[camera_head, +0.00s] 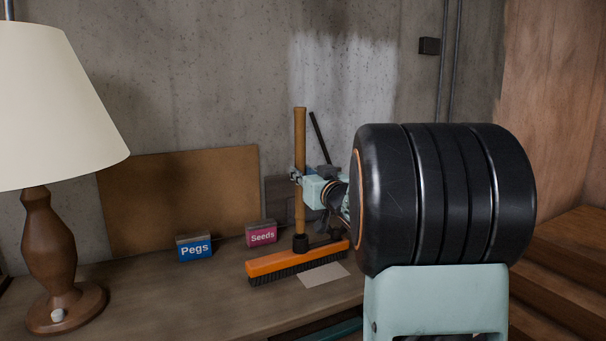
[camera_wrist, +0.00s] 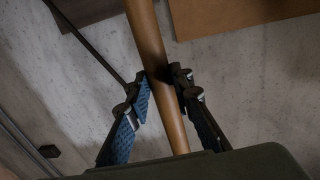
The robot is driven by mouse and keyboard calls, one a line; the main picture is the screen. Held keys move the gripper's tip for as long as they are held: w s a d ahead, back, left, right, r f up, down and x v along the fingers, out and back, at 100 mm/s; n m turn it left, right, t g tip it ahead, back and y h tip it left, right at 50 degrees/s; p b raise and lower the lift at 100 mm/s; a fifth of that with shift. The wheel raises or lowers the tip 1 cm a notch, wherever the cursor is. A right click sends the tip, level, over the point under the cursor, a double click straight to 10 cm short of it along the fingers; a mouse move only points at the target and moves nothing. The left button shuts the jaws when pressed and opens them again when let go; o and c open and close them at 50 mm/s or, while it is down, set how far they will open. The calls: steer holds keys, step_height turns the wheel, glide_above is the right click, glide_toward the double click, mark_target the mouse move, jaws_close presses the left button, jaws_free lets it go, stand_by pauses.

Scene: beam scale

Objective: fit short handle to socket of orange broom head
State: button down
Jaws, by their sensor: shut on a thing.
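The short handle (camera_head: 300,138) is a plain wooden rod standing upright. My gripper (camera_head: 297,177) is shut on it around mid-length. In the wrist view, the handle (camera_wrist: 153,43) runs between the two blue-padded fingers. The orange broom head (camera_head: 284,264) lies on the bench, dark bristles down. Its black socket (camera_head: 301,243) points up, and the handle's lower end meets it. I cannot tell how deep the end sits. My arm hides part of the area right of the handle.
A blue Pegs box (camera_head: 194,248) and a pink Seeds box (camera_head: 262,234) stand left of the handle. A lamp (camera_head: 50,245) is at far left. A pale card (camera_head: 323,276) lies before the broom head. A thin dark rod (camera_head: 320,138) leans behind.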

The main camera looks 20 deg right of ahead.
steer(key=shift+f+b, duration=2.3)
steer(key=shift+f, duration=0.45)
steer(key=c, duration=1.6)
jaws_free()
steer(key=shift+s, duration=0.15)
steer(key=s, duration=1.1)
steer(key=shift+s+a, duration=0.2)
steer(key=shift+s, duration=0.2)
steer(key=shift+r, duration=0.1)
